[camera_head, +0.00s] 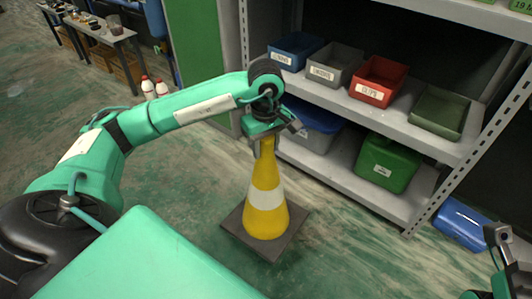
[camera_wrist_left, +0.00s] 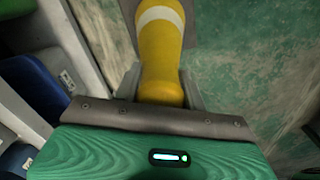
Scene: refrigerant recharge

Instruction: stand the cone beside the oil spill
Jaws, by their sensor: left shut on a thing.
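The yellow cone (camera_head: 265,215) has a white band and a dark square base (camera_head: 236,226). It is upright in front of the shelf unit in the head view. My left gripper (camera_head: 268,139) is shut on the cone's top from above. In the left wrist view the cone (camera_wrist_left: 162,62) runs up and away from between the jaws. I cannot tell whether the base touches the floor. My right gripper (camera_head: 502,245) shows only partly at the right edge, and its jaws are unclear. No oil spill can be made out clearly on the stained green floor.
A grey shelf unit (camera_head: 419,222) stands just behind the cone. It holds blue, grey, red (camera_head: 378,83) and green bins. A blue container (camera_head: 462,222) lies on the floor at right. White bottles (camera_head: 148,88) and a bench (camera_head: 105,38) are at the back left. Floor right of the cone is clear.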

